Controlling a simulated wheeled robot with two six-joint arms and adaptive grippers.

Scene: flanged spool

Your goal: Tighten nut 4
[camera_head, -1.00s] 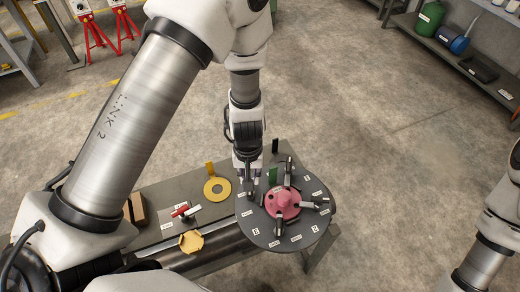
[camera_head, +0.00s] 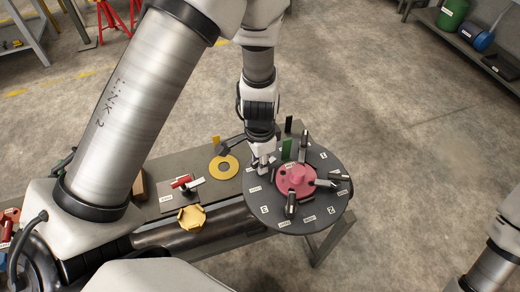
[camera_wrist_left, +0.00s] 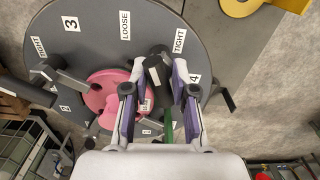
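The dark round plate (camera_head: 328,213) carries a pink flanged spool (camera_head: 297,179) with several dark lever nuts around it. In the left wrist view the plate (camera_wrist_left: 75,45) shows labels 3, LOOSE, TIGHT and 4, and the pink spool (camera_wrist_left: 103,97) is partly hidden. My left gripper (camera_head: 263,164) is over the plate's far-left edge. In the left wrist view its purple-padded fingers (camera_wrist_left: 158,92) are apart. A dark lever nut (camera_wrist_left: 156,72), close to labels TIGHT and 4, lies between them, nearer the left finger; contact cannot be told. My right gripper is out of view.
A yellow ring (camera_head: 223,168), a red-handled fixture (camera_head: 183,184) and a yellow part (camera_head: 191,217) lie left of the plate on the grey bench. A green tab (camera_head: 287,149) stands by the spool. Floor right of the plate is clear.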

